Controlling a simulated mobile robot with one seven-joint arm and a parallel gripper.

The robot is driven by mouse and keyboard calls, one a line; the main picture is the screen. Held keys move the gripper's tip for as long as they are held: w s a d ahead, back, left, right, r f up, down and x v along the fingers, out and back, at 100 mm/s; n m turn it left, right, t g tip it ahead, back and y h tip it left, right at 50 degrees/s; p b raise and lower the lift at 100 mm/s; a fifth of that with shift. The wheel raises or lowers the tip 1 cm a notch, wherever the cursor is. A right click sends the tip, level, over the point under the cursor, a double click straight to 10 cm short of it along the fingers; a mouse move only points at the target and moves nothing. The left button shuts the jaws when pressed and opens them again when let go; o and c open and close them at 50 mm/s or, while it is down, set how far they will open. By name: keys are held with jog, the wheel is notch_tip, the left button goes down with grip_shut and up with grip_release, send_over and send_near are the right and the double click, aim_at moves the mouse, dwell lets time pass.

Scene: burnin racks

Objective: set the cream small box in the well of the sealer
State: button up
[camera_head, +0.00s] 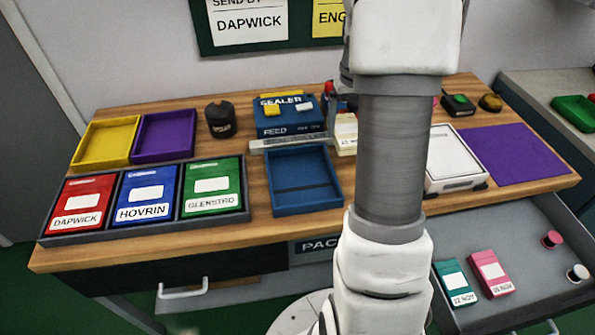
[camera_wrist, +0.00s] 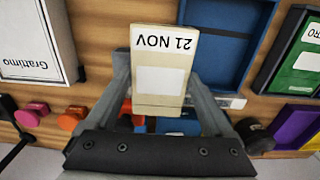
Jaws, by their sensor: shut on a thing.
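The cream small box (camera_wrist: 160,78) is labelled "21 NOV" and sits between the fingers of my gripper (camera_wrist: 160,70), which is shut on it. In the head view part of the cream box (camera_head: 346,135) shows just right of the sealer, left of my arm. The blue sealer (camera_head: 288,122) stands at the back middle of the table. A blue open tray (camera_head: 306,208) lies in front of it, empty, with a grey bar (camera_head: 288,143) between them. The tray's wall also shows in the wrist view (camera_wrist: 262,45), beside the box.
Red, blue and green boxes (camera_head: 149,192) fill a dark rack at left. Yellow (camera_head: 106,141) and purple (camera_head: 164,135) trays and a dark round pot (camera_head: 220,120) stand behind. An open drawer (camera_head: 520,290) juts out front right.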

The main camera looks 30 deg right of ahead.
jog(key=a+f, duration=0.2)
jog(key=a, duration=0.1)
jog(key=w+a+f+b, duration=0.1)
jog(key=a+f, duration=0.1)
jog(key=a, duration=0.2)
jog(key=a+f, duration=0.3)
jog(key=a, duration=0.1)
jog(key=shift+w+a+b, duration=0.15)
jog(key=shift+w+b, duration=0.05)
jog(key=shift+b, duration=0.1)
jog(key=shift+f+b, duration=0.45)
jog(key=shift+f, duration=1.5)
jog(key=shift+f, duration=0.1)
jog(key=o, duration=1.2)
notch_tip(320, 180, up, 12)
jog(key=p, duration=0.2)
jog(key=s+a+r+n+t, duration=0.1)
jog(key=s+a+r+t, duration=0.1)
jog(key=s+a+r, duration=0.2)
jog(key=s+a+r+n+t, duration=0.1)
jog(key=s+a+r, duration=0.3)
jog(key=s, duration=0.4)
jog(key=s+a+r+n+t, duration=0.1)
jog(key=s+a+r+t, duration=0.1)
jog(key=s+a+r, duration=0.2)
jog(key=shift+s+a+r+t, duration=0.15)
jog(key=shift+s, duration=0.5)
jog(key=shift+s+a+r+t, duration=0.1)
jog(key=shift+s+t, duration=0.05)
jog(key=shift+s, duration=0.5)
